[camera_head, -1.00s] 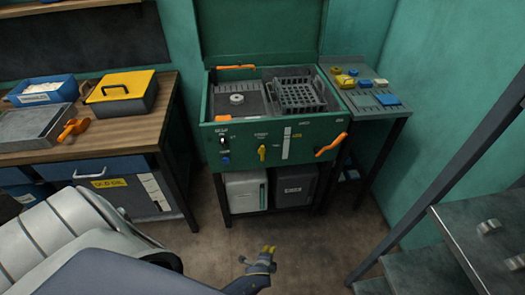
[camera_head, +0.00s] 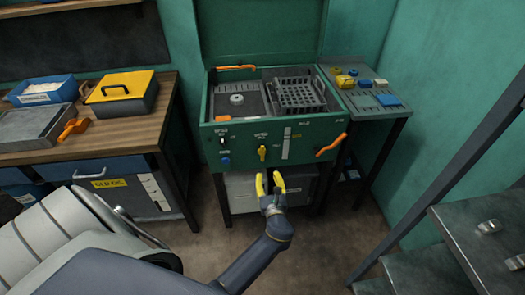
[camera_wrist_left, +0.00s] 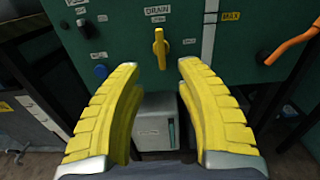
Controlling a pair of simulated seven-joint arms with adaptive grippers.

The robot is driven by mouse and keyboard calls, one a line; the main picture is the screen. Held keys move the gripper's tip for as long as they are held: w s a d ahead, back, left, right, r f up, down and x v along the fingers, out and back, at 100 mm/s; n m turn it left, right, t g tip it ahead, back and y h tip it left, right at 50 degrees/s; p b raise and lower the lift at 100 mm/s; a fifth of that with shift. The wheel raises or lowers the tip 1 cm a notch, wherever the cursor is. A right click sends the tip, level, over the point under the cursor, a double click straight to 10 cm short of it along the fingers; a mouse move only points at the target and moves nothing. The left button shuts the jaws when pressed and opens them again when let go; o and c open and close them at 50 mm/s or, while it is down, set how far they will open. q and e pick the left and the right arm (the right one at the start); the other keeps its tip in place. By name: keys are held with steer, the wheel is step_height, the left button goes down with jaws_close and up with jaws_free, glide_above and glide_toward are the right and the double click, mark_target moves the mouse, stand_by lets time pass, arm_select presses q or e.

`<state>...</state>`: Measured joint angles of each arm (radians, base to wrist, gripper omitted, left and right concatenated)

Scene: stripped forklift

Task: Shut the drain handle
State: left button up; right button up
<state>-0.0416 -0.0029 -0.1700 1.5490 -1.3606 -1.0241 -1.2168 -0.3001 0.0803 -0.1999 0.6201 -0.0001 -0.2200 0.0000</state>
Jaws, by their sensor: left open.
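The drain handle (camera_head: 262,153) is a small yellow lever on the front panel of the green washer cabinet (camera_head: 222,183). In the left wrist view the yellow handle (camera_wrist_left: 160,47) stands upright under a label reading DRAIN. My left gripper (camera_head: 270,180) is open and empty, just below the handle and in front of the cabinet. In the left wrist view its two yellow fingers (camera_wrist_left: 156,75) are spread wide, with the handle beyond and between their tips, apart from them. My right gripper is not in view.
An orange lever (camera_head: 331,145) sticks out at the panel's right. A blue knob (camera_head: 225,161) is at the left. A light container (camera_head: 241,187) stands on the shelf below. A wooden bench (camera_head: 120,128) is at left, metal steps (camera_head: 470,240) at right.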

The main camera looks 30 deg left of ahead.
mark_target(263, 151)
arm_select(q)
steer(key=x, duration=1.5)
steer(key=shift+w+a, duration=0.1)
steer(key=shift+a, duration=0.1)
steer(key=shift+c, duration=0.4)
jaws_close()
